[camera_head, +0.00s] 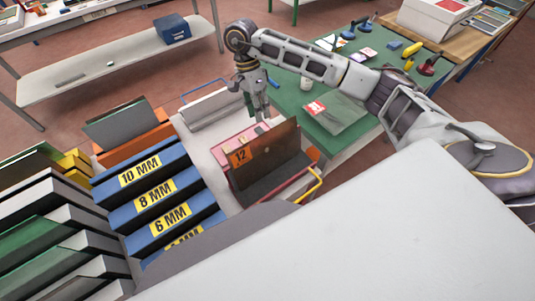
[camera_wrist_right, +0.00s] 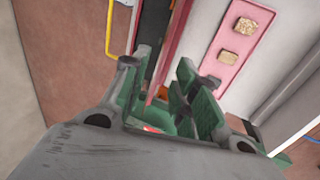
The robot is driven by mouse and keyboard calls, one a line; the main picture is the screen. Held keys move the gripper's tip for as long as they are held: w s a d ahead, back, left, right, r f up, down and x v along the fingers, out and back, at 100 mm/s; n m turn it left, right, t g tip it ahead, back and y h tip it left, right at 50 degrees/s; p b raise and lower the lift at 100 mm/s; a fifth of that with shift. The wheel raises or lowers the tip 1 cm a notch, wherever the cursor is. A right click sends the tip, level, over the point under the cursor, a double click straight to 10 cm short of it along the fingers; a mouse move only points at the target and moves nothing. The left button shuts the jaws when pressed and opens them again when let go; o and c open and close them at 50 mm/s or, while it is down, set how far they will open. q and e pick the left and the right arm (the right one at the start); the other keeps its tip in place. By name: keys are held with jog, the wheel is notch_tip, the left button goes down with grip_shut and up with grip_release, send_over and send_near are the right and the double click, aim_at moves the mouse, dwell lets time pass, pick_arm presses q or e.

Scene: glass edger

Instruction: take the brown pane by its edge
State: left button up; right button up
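The brown pane (camera_head: 276,144) stands upright in a small rack with an orange "12" label, in the middle of the head view. A dark grey panel (camera_head: 268,182) shows in front of its lower part. My right gripper (camera_head: 258,112) points down just behind the pane's top edge; contact cannot be told. In the right wrist view my right gripper (camera_wrist_right: 160,80) has its green fingers apart, with dark and reddish upright strips beyond the gap. I cannot tell which strip is the pane. My left gripper is not in view.
A pink strip with cork pads (camera_wrist_right: 228,57) lies beside the gripper. A yellow rail (camera_head: 308,188) is at the rack's right. Blue slots marked in MM (camera_head: 155,200) stand to the left. A green table (camera_head: 300,100) holding a glass sheet (camera_head: 338,116) lies behind.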

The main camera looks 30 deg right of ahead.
aim_at(264, 137)
jog(key=x, duration=0.6)
jog(key=shift+f+p, duration=0.3)
jog(key=shift+p, duration=0.15)
jog(key=shift+s, duration=0.1)
jog(key=shift+a+p+x, duration=0.2)
jog(key=shift+p+x, duration=0.5)
jog(key=shift+x, duration=1.9)
grip_shut()
